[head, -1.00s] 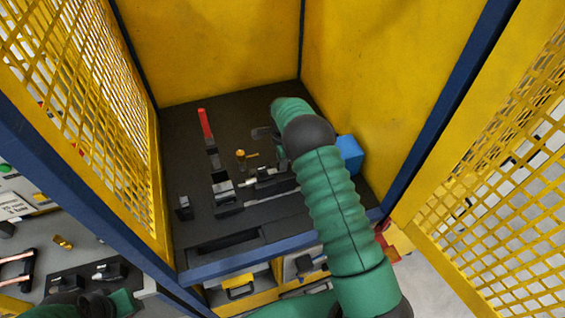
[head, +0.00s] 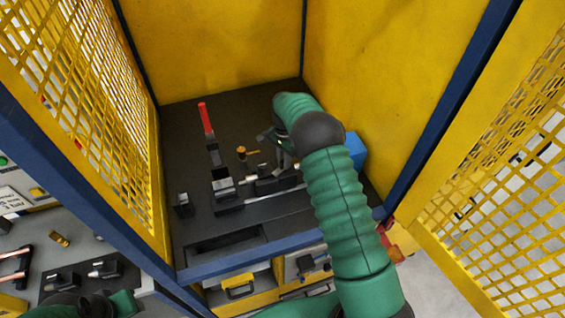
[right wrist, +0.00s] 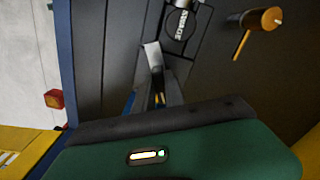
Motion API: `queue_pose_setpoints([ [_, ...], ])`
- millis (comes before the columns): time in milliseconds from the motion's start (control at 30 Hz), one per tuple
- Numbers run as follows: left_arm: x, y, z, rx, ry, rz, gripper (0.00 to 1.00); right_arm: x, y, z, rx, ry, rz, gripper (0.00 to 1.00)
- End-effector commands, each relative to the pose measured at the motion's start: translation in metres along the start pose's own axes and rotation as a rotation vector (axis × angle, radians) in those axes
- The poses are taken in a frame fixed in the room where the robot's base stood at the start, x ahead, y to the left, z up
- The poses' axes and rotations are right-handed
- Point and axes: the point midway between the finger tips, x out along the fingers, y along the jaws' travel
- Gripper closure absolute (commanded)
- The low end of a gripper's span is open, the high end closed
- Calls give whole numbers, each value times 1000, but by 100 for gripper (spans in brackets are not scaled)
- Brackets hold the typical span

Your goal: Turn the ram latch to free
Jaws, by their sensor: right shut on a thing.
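The press fixture (head: 262,186) stands on the dark deck inside the yellow guard, with a silver rod along it. My right gripper (head: 277,146) is at its right end, tilted. Its jaws are shut on a small part, most likely the ram latch, which the gripper mostly hides. In the right wrist view a grey finger (right wrist: 156,70) reaches toward the fixture, beside a round label (right wrist: 181,25) with lettering. What lies between the fingers is not clear there. My left arm shows at the bottom left of the head view; its jaw state is unclear.
A brass-coloured knob with a side pin (head: 241,152) stands just left of my right gripper; it also shows in the right wrist view (right wrist: 262,19). A red-handled lever (head: 206,118) rises further left. A blue block (head: 355,150) sits behind my right arm. Blue frame posts and yellow mesh border the deck.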

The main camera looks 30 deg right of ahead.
Motion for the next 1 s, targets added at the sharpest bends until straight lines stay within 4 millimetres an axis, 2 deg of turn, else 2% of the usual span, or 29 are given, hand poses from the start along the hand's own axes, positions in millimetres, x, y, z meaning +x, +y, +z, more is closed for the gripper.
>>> queue_pose_setpoints([
  [33, 4, 0, 1, 0, 0, 0, 64, 2, 2, -6, -37, 10, 0, 100],
  [1000, 23, 0, 5, 0, 0, 0, 64, -2, -2, -6, -914, 18, -1, 100],
])
